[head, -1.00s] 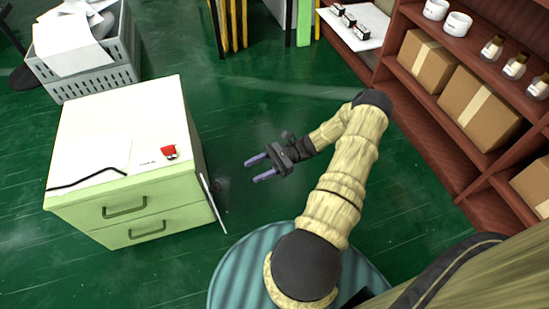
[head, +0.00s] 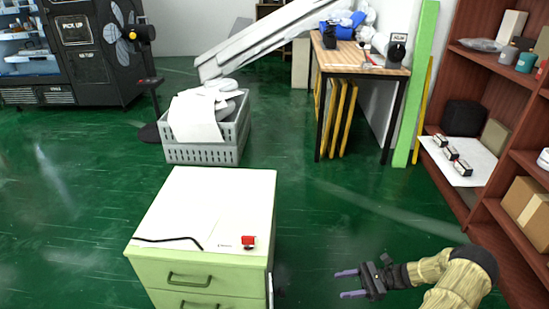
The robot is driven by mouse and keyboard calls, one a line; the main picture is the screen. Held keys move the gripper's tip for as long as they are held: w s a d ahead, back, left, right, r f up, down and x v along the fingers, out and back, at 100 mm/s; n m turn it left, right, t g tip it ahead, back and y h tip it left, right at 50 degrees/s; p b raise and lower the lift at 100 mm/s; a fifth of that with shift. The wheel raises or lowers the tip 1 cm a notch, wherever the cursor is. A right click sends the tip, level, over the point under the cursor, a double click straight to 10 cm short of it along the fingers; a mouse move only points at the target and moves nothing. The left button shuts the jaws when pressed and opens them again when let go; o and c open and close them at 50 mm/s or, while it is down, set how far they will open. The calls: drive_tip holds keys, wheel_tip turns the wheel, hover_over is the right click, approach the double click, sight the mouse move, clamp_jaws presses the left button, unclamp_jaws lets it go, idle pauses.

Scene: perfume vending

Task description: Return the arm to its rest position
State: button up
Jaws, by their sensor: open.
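My gripper (head: 348,283) is at the lower right of the head view. Its two purple fingers point left and stand apart, with nothing between them. It hovers over the green floor, to the right of a pale green drawer cabinet (head: 200,195) and clear of it. My arm comes in from the lower right, bent at a dark joint. Most of the arm is below the picture's edge.
A small red object (head: 248,241) sits on the cabinet top. A grey crate (head: 203,152) with papers stands behind. A wooden table (head: 352,57) is at the back. A dark red shelf (head: 497,237) with boxes stands close to my arm at right.

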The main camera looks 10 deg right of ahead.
drive_tip(key=s+a+r+n+h+p, duration=0.2)
drive_tip(key=a+r+n+h, duration=0.45)
drive_tip(key=r, duration=0.35)
drive_tip(key=s+a+r+n+h+p, duration=0.25)
drive_tip(key=a+r+n+h, duration=0.35)
drive_tip(key=r, duration=0.4)
drive_tip(key=s+a+r+n+h+p, duration=0.1)
drive_tip(key=a+r+n+h+p, duration=0.2)
drive_tip(key=a+r+n+h, duration=0.5)
wheel_tip(320, 180, up, 40)
drive_tip(key=d+y+p, duration=0.1)
drive_tip(key=y+p, duration=0.1)
drive_tip(key=p, duration=3.5)
drive_tip(key=shift+d+f+m+y, duration=0.25)
drive_tip(key=shift+m+y, duration=0.1)
drive_tip(key=shift+m, duration=0.1)
drive_tip(key=shift+f, duration=0.1)
